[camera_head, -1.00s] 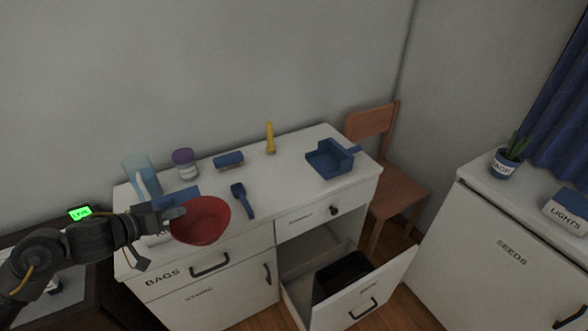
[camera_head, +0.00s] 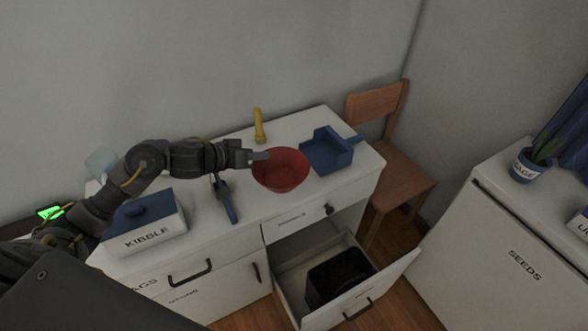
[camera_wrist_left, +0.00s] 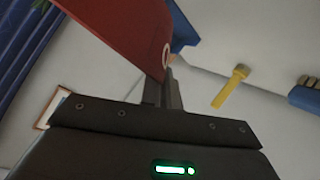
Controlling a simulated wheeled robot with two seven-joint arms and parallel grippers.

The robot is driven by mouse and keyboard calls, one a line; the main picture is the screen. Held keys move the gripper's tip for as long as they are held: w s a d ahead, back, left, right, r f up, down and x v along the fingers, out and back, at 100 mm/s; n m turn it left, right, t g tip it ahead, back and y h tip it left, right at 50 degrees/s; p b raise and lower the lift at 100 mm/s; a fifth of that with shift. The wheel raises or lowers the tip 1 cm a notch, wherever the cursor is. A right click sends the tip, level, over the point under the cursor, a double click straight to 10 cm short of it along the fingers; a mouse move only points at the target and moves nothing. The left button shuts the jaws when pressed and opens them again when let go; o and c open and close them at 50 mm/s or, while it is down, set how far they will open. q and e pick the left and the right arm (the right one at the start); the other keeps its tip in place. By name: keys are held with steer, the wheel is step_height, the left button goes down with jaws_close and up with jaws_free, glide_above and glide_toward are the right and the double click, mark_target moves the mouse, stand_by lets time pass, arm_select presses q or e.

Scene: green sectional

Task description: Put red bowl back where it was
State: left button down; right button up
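The red bowl (camera_head: 281,172) is over the right half of the white cabinet top (camera_head: 270,205), just left of a blue dustpan-like tray. I cannot tell whether its base touches the top. My left gripper (camera_head: 258,156) reaches in from the left and is shut on the bowl's left rim. In the left wrist view, the fingers (camera_wrist_left: 166,88) pinch the edge of the bowl (camera_wrist_left: 125,30), which fills the upper middle. My right gripper is not in view.
A kibble box (camera_head: 145,228), a blue scoop (camera_head: 228,205), a yellow flashlight-like item (camera_head: 259,126) and the blue tray (camera_head: 328,150) are on the top. An open drawer (camera_head: 382,292) holds a black container (camera_head: 340,276). A wooden chair (camera_head: 388,150) stands at right.

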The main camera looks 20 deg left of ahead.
arm_select(q)
steer(key=shift+w+a+f, duration=1)
steer(key=shift+w+f, duration=0.6)
steer(key=shift+w, duration=0.45)
steer(key=shift+w+a+f, duration=1)
steer(key=shift+w+f, duration=0.6)
steer(key=shift+w, duration=0.45)
steer(key=shift+w+a+f, duration=1)
steer(key=shift+w+f, duration=0.6)
steer(key=shift+w, duration=0.45)
step_height(320, 180, down, 3)
steer(key=shift+w+f+p, duration=0.1)
steer(key=shift+f+p, duration=0.05)
steer(key=shift+p, duration=0.5)
